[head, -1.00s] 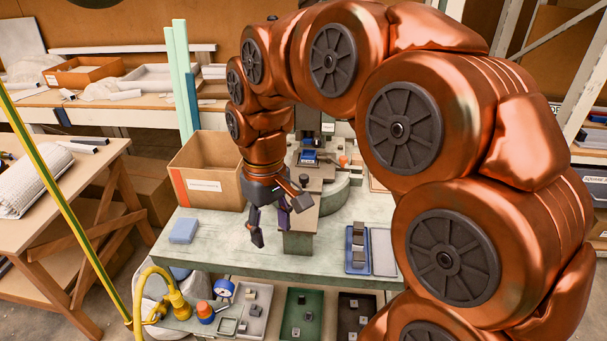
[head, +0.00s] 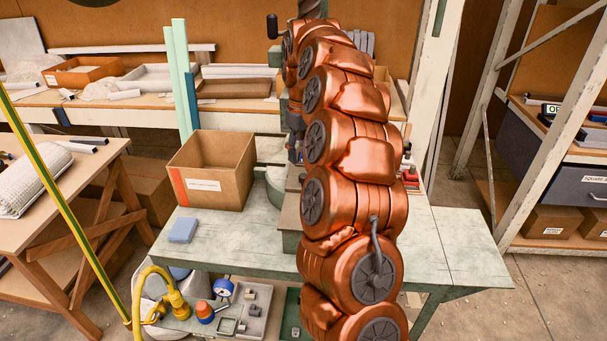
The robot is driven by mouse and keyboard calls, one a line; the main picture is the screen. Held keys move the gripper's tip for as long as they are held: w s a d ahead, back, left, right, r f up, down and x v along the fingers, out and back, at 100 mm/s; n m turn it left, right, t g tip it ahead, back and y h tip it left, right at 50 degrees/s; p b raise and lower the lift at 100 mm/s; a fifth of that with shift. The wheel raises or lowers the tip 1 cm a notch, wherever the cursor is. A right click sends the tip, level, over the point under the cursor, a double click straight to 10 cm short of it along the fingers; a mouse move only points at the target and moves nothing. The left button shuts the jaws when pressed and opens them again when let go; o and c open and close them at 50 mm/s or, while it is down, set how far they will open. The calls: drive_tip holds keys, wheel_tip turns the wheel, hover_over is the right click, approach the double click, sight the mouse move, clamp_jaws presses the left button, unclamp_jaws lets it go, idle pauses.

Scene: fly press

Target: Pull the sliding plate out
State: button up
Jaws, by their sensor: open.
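The fly press stands on the green worktable (head: 215,235), mostly hidden behind my copper arm. Its screw (head: 311,8) shows at the top edge, and a dark handle weight (head: 272,27) hangs to its left. A narrow strip of what looks like the sliding plate (head: 289,212) shows just left of my arm, near the table's front. The rest of the plate and the die area are covered by the arm.
A yellow hose fitting (head: 172,295) and a grey tray (head: 252,310) are below. The table's right side (head: 445,240) is clear. White shelving (head: 520,130) stands at right.

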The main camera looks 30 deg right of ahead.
sight(303, 176)
drive_tip(key=shift+d+f, duration=0.3)
drive_tip(key=shift+a+f+p, duration=0.1)
drive_tip(key=shift+f+p, duration=0.95)
drive_tip(key=shift+f, duration=2.65)
clamp_jaws()
